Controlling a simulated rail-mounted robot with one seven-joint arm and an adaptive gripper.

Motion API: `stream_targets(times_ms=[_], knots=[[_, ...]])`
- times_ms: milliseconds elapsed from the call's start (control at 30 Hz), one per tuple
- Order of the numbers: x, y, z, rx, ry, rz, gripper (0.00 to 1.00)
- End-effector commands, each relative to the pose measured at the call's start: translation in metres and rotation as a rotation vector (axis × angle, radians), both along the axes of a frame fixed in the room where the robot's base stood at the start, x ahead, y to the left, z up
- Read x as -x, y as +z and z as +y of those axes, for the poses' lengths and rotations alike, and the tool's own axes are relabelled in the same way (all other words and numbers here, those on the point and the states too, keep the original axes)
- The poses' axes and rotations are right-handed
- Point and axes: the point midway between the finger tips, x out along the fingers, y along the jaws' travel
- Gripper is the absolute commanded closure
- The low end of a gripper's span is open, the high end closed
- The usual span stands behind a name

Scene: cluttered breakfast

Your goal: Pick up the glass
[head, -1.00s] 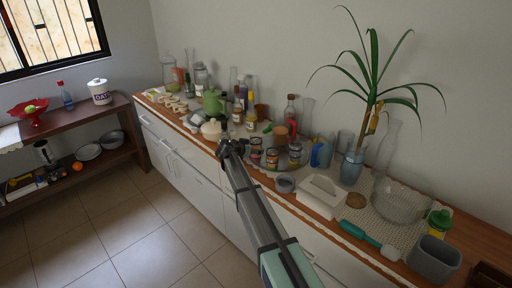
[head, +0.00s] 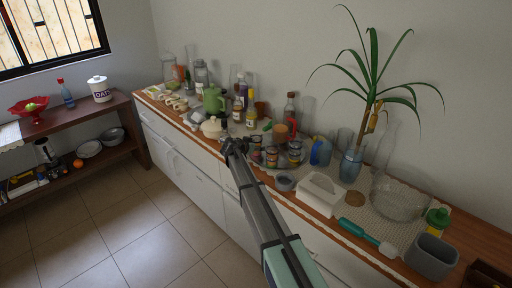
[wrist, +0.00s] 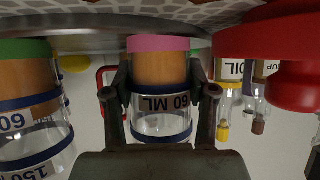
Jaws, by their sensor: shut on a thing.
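In the wrist view, which looks upside down, a clear glass (wrist: 160,122) marked "60 ML" stands between my fingers. It has dark blue bands, a pink end and an orange-brown section. My gripper (wrist: 160,82) is shut on it, one finger on each side. In the head view my gripper (head: 235,147) is over the sideboard's front edge, beside a tray of jars and cups. I cannot make out the held glass there. Whether the glass touches the surface is unclear.
A similar larger marked glass (wrist: 35,120) stands close at left in the wrist view, with a red object (wrist: 275,38) and oil bottles at right. In the head view, a cream pot (head: 211,129), tissue box (head: 318,194) and blue jug (head: 320,152) crowd the sideboard.

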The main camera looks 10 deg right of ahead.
Motion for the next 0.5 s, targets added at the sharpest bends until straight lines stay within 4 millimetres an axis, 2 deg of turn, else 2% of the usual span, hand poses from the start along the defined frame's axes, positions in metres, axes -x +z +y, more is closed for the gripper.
stream_targets(times_ms=[267,367,500], knots=[[0.0,0.015,0.0,0.0,0.0,-0.001,0.89],[0.0,0.028,0.0,0.0,-0.001,-0.003,0.89],[0.0,0.056,0.0,-0.001,0.0,-0.005,0.89]])
